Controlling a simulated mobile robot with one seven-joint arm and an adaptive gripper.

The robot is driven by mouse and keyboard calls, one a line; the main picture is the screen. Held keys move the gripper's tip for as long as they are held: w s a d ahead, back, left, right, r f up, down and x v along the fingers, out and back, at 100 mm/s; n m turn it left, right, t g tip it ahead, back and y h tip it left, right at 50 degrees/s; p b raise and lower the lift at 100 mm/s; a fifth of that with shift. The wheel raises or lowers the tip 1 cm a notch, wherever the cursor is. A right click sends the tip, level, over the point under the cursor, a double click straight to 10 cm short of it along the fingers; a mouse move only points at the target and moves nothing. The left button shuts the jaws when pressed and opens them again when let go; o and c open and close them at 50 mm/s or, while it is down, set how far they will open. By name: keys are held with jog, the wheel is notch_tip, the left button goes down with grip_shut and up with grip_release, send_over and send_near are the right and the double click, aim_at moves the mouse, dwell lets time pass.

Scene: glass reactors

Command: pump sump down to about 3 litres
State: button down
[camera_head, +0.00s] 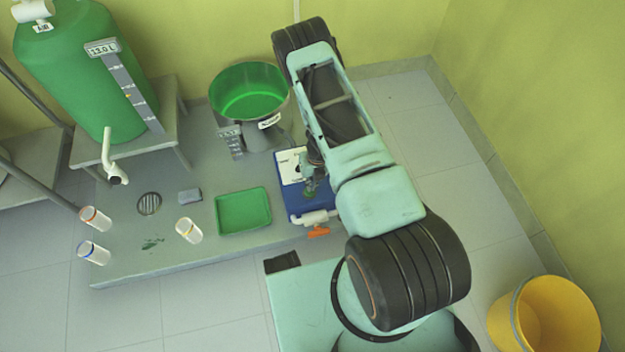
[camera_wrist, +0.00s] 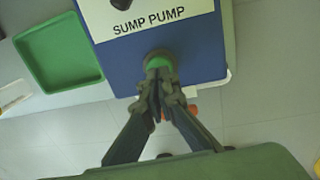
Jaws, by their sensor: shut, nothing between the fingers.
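The sump pump box (camera_head: 297,208) is blue with a white top plate. In the wrist view its label "SUMP PUMP" (camera_wrist: 149,22) is readable, with a green round button (camera_wrist: 158,60) below it. My gripper (camera_wrist: 158,76) is shut and empty, its fingertips at the near edge of the green button. I cannot tell whether they touch it. In the head view my gripper (camera_head: 310,188) is over the box, partly hidden by my arm. A green open bowl (camera_head: 250,92), apparently the sump, stands behind the box. Its small label and the scale (camera_head: 230,143) beside it are too small to read.
A large green tank (camera_head: 65,75) with a "12.0 L" display (camera_head: 103,48) stands at the left. A green tray (camera_head: 243,211), grey block (camera_head: 190,196), floor drain (camera_head: 149,204) and several jars lie on the platform. An orange-handled valve (camera_head: 318,231) is at the box's front. A yellow bucket (camera_head: 548,316) stands right.

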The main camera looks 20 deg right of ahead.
jog(key=shift+f, duration=0.6)
notch_tip(320, 180, down, 2)
jog(key=shift+a+f+b, duration=0.1)
jog(key=shift+b, duration=1.15)
jog(key=shift+a+f, duration=0.1)
jog(key=shift+a, duration=0.1)
notch_tip(320, 180, up, 15)
jog(key=d+p, duration=0.2)
jog(key=p, duration=0.4)
jog(key=shift+w, duration=0.15)
dwell(0.3)
